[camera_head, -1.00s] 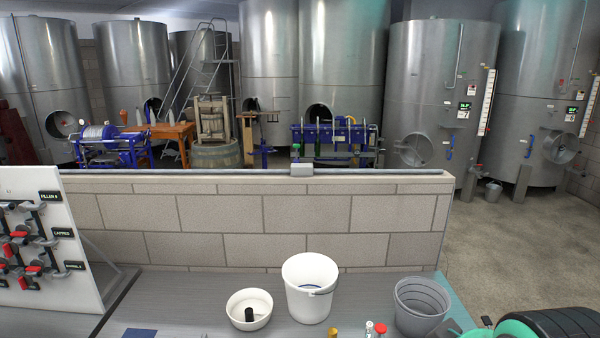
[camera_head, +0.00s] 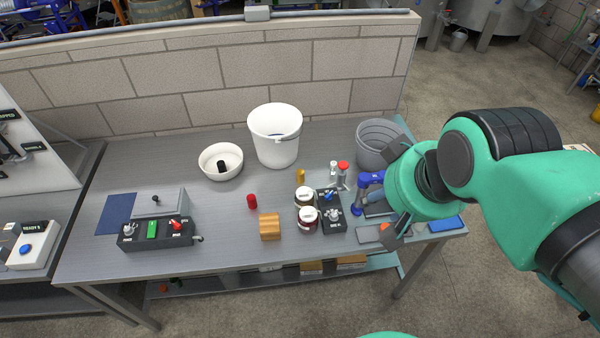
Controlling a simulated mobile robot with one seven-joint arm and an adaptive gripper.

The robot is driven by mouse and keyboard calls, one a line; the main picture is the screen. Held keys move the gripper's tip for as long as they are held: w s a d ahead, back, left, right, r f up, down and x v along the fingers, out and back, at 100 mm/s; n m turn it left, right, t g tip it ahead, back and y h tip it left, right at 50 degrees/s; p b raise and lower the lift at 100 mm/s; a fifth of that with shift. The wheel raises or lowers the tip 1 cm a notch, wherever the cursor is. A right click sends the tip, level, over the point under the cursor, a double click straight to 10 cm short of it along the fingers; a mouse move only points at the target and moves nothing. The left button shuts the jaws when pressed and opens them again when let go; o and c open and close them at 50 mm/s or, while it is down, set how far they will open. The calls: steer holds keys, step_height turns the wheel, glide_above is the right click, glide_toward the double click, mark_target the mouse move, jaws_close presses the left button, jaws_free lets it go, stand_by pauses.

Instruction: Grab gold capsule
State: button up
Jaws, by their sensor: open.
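The gold capsule (camera_head: 300,176) is a small, gold-yellow upright piece on the grey workbench (camera_head: 190,255). It stands in front of the white bucket (camera_head: 275,138) and to the left of a white-capped and a red-capped item. My gripper (camera_head: 388,193) is at the right of the bench, with its dark fingers spread wide, one toward the back and one toward the front. It is apart from the capsule, to its right. Blue items show by the fingers; I cannot tell whether they touch them.
Two jars (camera_head: 306,217), a dark switch box (camera_head: 331,211) and the red-capped item (camera_head: 343,174) stand between my gripper and the capsule's front right. A red capsule (camera_head: 252,201), wooden block (camera_head: 269,227), white bowl (camera_head: 221,161) and grey bucket (camera_head: 380,143) are nearby. A brick wall closes the back.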

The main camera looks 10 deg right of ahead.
steer(key=shift+o, duration=0.5)
steer(key=shift+w, duration=0.1)
steer(key=w+a+f+m+g+p, duration=0.1)
steer(key=w+a+f+m, duration=0.15)
steer(key=w, duration=1.05)
steer(key=w+a+f+m+g+p, duration=0.15)
steer(key=w+m, duration=0.25)
steer(key=w, duration=1)
steer(key=w+a+f+m+g+p, duration=0.1)
steer(key=w+a+f+m, duration=0.1)
steer(key=w+f, duration=0.8)
steer(key=w+a+f+m+g+p, duration=0.1)
steer(key=w+f+m, duration=0.4)
steer(key=w+f, duration=0.5)
step_height(320, 180, down, 7)
steer(key=shift+a+r+g, duration=0.1)
steer(key=shift+a+g, duration=0.45)
steer(key=shift+a, duration=0.2)
steer(key=shift+f, duration=0.2)
